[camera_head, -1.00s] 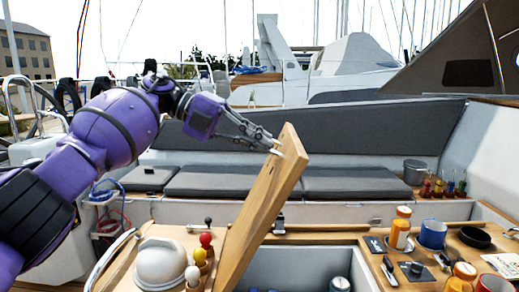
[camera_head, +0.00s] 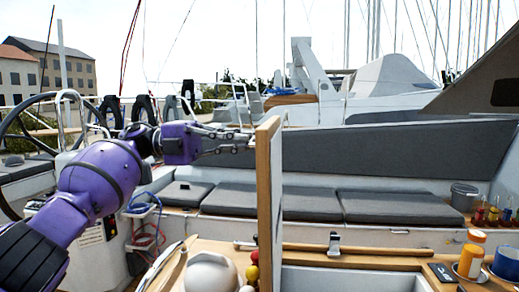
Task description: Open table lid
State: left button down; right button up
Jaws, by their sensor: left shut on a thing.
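The wooden table lid (camera_head: 264,195) stands raised, close to upright, and shows almost edge-on in the middle of the head view. My left gripper (camera_head: 248,142) comes in from the left and is shut on the lid near its upper end. The lid's edge partly hides the fingertips. To the right of the lid, the open white table compartment (camera_head: 350,280) shows at the bottom of the picture. My right gripper is not in view.
A white rounded compass housing (camera_head: 211,272) and small red and yellow balls stand left of the lid. An orange-capped jar (camera_head: 469,260) and a blue mug (camera_head: 506,262) stand at the right. Grey cushions (camera_head: 305,207) line the bench behind. A steering wheel (camera_head: 25,130) is far left.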

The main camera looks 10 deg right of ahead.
pick_arm(q)
jog(key=shift+w+a+f+h+b, duration=0.15)
jog(key=shift+a+f, duration=0.1)
jog(key=shift+a, duration=0.3)
jog(key=shift+w+a+f+h+b, duration=0.15)
jog(key=shift+a+f, duration=0.05)
jog(key=shift+a, duration=0.3)
jog(key=c, duration=1.9)
grip_release()
jog(key=shift+r, duration=0.1)
